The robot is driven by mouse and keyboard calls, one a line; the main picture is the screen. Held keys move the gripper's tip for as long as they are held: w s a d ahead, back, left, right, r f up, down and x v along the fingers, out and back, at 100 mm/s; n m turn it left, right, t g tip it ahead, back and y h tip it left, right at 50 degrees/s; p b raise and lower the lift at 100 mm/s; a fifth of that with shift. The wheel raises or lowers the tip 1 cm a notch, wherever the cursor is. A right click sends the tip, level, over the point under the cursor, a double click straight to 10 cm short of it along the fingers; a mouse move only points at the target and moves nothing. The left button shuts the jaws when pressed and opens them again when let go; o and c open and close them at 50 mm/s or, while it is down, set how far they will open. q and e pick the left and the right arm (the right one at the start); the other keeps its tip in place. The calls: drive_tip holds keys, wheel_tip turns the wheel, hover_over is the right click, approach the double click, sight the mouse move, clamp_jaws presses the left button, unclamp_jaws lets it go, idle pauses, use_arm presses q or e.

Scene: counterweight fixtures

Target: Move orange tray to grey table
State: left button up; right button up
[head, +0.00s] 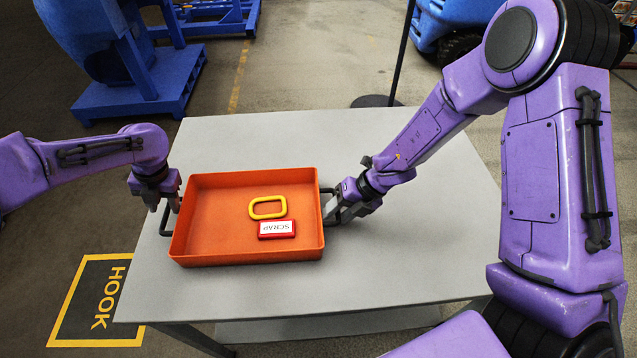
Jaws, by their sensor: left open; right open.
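The orange tray (205,258) sits on the grey table (420,262), towards its left part. It has a dark handle at each end and holds a yellow ring (267,207) and a red block (277,229) with a white label reading SCRAP, upside down. My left gripper (163,205) is open at the tray's left handle (163,225). My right gripper (332,212) is open at the right handle, with its fingers close beside it. I cannot tell whether either gripper touches its handle.
The table is clear to the right of the tray. A floor marking reading HOOK (108,298) lies left of the table. Blue machinery on a pallet (140,90) stands behind left, and a dark post with a round base (376,101) stands behind the table.

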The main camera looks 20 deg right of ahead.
drive_tip(key=shift+s, duration=0.2)
drive_tip(key=shift+d+r, duration=0.25)
drive_tip(key=shift+r, duration=0.15)
use_arm(q)
wheel_tip(320, 180, up, 8)
drive_tip(key=d, duration=0.1)
drive_tip(key=shift+s+d, duration=0.25)
drive_tip(key=shift+d, duration=0.05)
use_arm(e)
drive_tip(key=v, duration=1.1)
drive_tip(key=shift+r, duration=0.1)
